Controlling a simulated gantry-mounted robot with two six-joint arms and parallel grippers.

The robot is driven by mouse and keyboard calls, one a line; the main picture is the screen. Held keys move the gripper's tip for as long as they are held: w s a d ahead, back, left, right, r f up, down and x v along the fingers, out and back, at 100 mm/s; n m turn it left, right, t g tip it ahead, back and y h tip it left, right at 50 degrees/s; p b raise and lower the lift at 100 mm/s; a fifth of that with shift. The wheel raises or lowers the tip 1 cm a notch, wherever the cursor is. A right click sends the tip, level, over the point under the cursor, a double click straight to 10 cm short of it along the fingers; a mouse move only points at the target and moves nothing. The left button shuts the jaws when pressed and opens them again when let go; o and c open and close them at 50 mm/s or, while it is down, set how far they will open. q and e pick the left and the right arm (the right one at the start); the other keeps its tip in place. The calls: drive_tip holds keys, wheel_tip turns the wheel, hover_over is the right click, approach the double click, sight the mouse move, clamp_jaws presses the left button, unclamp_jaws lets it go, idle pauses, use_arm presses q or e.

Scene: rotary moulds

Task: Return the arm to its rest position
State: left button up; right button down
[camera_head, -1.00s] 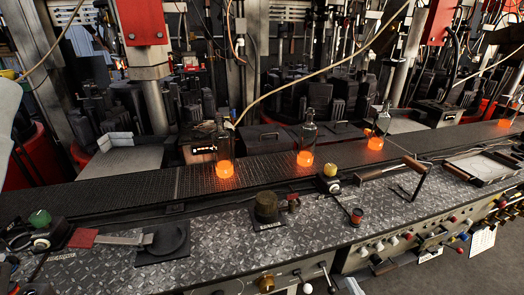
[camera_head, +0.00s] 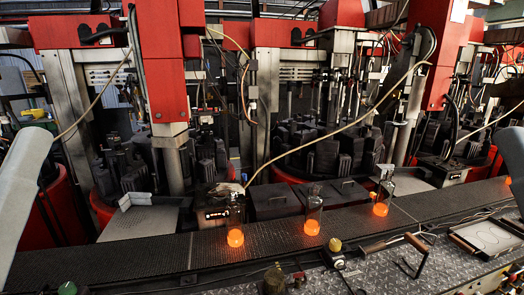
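A pale grey link of my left arm (camera_head: 22,190) rises along the left edge. A pale grey link of my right arm (camera_head: 514,155) shows at the right edge. Neither gripper is in view, so I cannot see their fingers or whether they hold anything. Glass bottles with glowing orange bases stand upright on the dark conveyor: one near the middle (camera_head: 235,222), one to its right (camera_head: 313,212), and one further right (camera_head: 383,193). No arm touches these bottles.
The dark conveyor (camera_head: 110,262) crosses the view in front of red-framed moulding machines (camera_head: 160,70). A metal bench (camera_head: 385,275) lies in front, with a handled tool (camera_head: 416,250) and a framed tray (camera_head: 488,238). A green knob (camera_head: 67,288) shows at the bottom left.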

use_arm(q)
wheel_tip(320, 180, up, 31)
drive_tip(key=p, duration=2.8)
use_arm(e)
wheel_tip(320, 180, up, 31)
drive_tip(key=shift+w, duration=0.1)
